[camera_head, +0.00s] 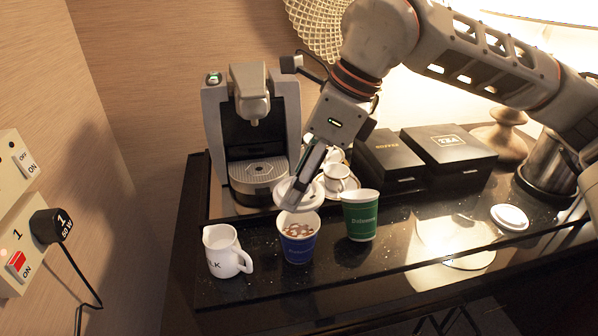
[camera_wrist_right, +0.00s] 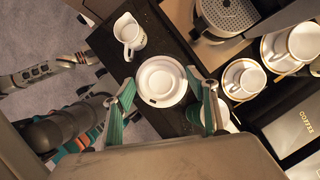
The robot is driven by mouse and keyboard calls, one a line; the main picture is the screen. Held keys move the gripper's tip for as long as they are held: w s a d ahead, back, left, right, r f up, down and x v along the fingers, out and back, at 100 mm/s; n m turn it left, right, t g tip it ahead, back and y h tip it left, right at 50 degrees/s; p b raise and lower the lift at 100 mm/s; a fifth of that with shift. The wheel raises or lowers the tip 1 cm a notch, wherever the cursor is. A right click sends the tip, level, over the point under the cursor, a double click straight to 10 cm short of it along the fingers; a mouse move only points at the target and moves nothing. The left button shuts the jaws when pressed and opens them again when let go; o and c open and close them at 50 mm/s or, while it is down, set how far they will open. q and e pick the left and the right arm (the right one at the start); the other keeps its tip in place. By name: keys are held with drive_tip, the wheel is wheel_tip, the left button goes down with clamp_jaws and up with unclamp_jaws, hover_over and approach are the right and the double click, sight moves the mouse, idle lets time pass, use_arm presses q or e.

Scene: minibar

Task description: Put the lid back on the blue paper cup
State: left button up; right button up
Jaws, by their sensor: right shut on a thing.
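The blue paper cup (camera_head: 298,247) stands upright on the dark counter, open at the top, with brown and pale contents visible inside. My right gripper (camera_head: 303,187) comes down from above and is shut on a white round lid (camera_head: 289,196). The lid is just above the back of the cup's rim, apart from it as far as I can see. In the right wrist view the lid (camera_wrist_right: 160,82) lies between the two fingertips, and the blue cup is hidden there.
A green paper cup (camera_head: 360,218) stands close right of the blue one, a white milk jug (camera_head: 224,252) close left. Behind are a coffee machine (camera_head: 257,130), white cups (camera_head: 337,177) and black boxes (camera_head: 447,148). Another white lid (camera_head: 509,217) lies at the right.

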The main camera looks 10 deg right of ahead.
wheel_tip(320, 180, down, 3)
drive_tip(key=shift+r+b, duration=0.15)
drive_tip(key=shift+b, duration=0.5)
use_arm(q)
drive_tip(key=shift+w+a+f+b, duration=0.3)
drive_tip(key=shift+w+f+b, duration=0.2)
drive_tip(key=shift+f+b, duration=0.35)
use_arm(e)
wheel_tip(320, 180, down, 3)
drive_tip(key=shift+w+f, duration=0.1)
use_arm(q)
drive_tip(key=shift+r, duration=0.1)
idle(0.9)
idle(0.7)
use_arm(e)
drive_tip(key=o, duration=1.2)
